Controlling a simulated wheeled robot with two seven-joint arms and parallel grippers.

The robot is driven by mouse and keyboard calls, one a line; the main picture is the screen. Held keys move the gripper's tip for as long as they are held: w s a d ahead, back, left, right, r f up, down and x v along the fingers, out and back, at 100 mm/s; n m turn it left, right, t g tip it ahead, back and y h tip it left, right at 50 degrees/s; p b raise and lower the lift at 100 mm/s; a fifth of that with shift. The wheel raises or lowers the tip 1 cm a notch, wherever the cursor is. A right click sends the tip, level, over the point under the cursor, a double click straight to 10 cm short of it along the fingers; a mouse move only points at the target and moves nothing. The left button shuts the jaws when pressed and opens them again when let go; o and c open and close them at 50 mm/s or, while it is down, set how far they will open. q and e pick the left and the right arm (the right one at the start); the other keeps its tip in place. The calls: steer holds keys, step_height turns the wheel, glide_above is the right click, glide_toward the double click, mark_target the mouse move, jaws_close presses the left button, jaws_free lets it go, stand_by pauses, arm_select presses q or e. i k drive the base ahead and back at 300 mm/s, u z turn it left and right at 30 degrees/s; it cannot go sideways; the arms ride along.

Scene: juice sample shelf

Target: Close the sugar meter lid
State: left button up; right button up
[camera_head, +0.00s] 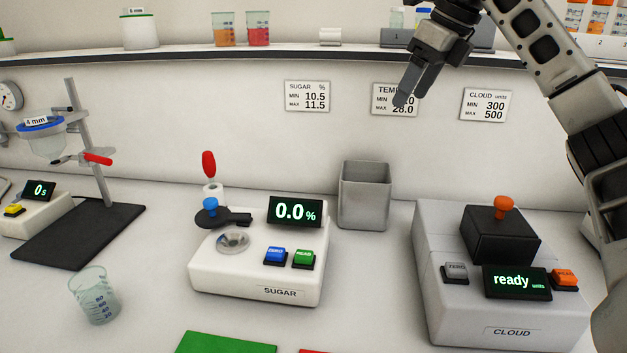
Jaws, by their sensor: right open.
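The white sugar meter (250,282) stands on the bench left of centre, its display reading 0.0 %. Its black lid (233,222) with a blue knob (210,204) lies at the back left of the meter top. The round glassy sample well (233,240) in front of the lid is uncovered. My right gripper (405,98) is open and empty, high up in front of the wall signs, well above and to the right of the meter. My left gripper is not in view.
A red-bulbed dropper (208,165) stands upright behind the lid. A grey bin (365,195) stands right of the meter, and the cloud meter (500,325) further right. A beaker (94,295) is at left, and a green mat (226,343) lies in front.

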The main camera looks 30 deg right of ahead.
mark_target(213, 216)
steer(key=k, duration=1.5)
